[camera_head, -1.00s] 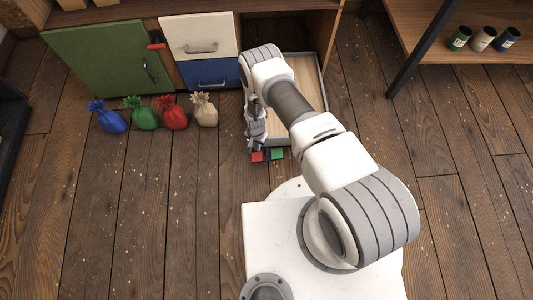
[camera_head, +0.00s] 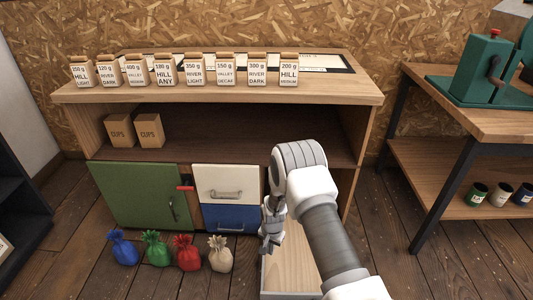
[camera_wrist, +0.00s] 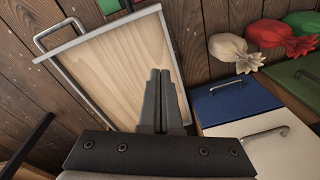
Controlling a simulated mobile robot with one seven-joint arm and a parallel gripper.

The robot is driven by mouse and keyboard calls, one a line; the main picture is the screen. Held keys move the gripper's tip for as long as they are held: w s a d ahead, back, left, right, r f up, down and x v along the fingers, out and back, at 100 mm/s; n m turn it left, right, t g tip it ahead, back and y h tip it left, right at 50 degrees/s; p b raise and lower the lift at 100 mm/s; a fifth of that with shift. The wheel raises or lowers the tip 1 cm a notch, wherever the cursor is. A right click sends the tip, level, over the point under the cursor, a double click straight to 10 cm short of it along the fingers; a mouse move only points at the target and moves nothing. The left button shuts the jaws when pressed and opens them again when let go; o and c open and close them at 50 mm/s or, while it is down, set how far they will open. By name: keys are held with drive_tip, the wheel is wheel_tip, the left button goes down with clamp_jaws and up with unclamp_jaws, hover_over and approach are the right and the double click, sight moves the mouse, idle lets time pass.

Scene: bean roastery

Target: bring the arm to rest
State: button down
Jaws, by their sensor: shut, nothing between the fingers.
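My gripper (camera_wrist: 160,78) is shut with nothing between its fingers. In the wrist view its fingertips show in front of a wooden-bottomed tray or drawer (camera_wrist: 95,42) with pale metal edges and a handle. In the head view my gripper (camera_head: 268,240) hangs low beside the blue and white drawer fronts, above the left edge of that tray (camera_head: 290,272). My arm reaches forward from the bottom right and bends down at the wrist.
A cabinet holds a green door (camera_head: 135,197), a white drawer (camera_head: 222,182) and a blue drawer (camera_head: 228,218). Bags (camera_head: 187,254) stand on the floor at left. Labelled packets (camera_head: 194,71) line the cabinet top. A bench (camera_head: 470,118) with a green machine (camera_head: 490,70) stands at right.

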drive_tip(key=s+d+r+n+t, duration=0.1)
drive_tip(key=s+d+r, duration=0.15)
drive_tip(key=r, duration=1.55)
drive_tip(key=s+d+r+n+t, duration=0.1)
drive_tip(key=d+r, duration=0.3)
drive_tip(key=r, duration=1.4)
drive_tip(key=s+d+r+n+t, duration=0.15)
drive_tip(key=s+d+r, duration=0.25)
drive_tip(key=s+r, duration=0.75)
drive_tip(key=s+d+r+n+t, duration=0.1)
drive_tip(key=s+r, duration=0.1)
drive_tip(key=s, duration=0.5)
drive_tip(key=s+d+r+n, duration=0.1)
drive_tip(key=s+r, duration=0.1)
drive_tip(key=s, duration=0.5)
wheel_tip(320, 180, up, 23)
drive_tip(key=p, duration=2.4)
drive_tip(key=shift+r, duration=0.15)
drive_tip(key=shift+s, duration=0.1)
